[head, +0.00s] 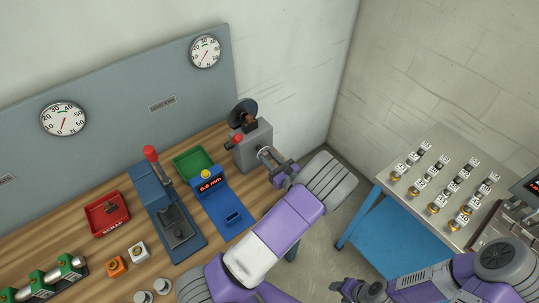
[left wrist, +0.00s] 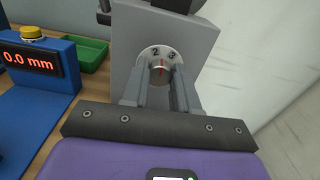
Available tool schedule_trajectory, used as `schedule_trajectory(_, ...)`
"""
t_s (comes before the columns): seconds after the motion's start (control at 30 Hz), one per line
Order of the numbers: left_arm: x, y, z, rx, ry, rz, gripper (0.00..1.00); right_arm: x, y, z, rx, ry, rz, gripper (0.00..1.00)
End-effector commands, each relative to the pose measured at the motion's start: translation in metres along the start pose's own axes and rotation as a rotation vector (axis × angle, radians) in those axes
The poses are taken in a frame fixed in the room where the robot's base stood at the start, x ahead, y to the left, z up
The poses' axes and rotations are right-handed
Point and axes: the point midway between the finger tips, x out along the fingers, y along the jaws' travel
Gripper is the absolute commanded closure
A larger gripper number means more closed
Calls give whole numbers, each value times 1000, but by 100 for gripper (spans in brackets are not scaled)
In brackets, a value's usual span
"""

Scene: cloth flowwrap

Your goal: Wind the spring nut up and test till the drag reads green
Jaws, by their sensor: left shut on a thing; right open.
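A grey block-shaped unit (head: 252,145) stands at the back right end of the bench, with a dark disc and a red-knobbed lever on it. In the left wrist view its face (left wrist: 190,40) carries a white numbered dial showing 2 and 3. A round metal nut (left wrist: 161,70) with a red mark sits in that dial. My left gripper (head: 266,158) is shut on this nut, with one finger on each side. My right gripper (head: 343,290) is open and empty at the bottom, away from the bench.
A blue gauge stand (head: 206,183) reads 0.0 mm beside a green tray (head: 193,162). A blue lever press (head: 166,205) and a red tray (head: 107,213) stand further left. Two round dials (head: 64,119) and (head: 205,52) hang on the board. A metal cart (head: 400,180) stands right.

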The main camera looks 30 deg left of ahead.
Motion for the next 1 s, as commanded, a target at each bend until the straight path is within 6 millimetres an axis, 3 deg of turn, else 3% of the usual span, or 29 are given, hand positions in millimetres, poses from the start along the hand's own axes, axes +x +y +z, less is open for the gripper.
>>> schedule_trajectory(0.5,0,-1,0,342,2,0,100,-26,-10,1,0,0,0,48)
schedule_trajectory(1.0,0,-1,-1,408,2,0,100,-29,-11,1,0,0,0,48)
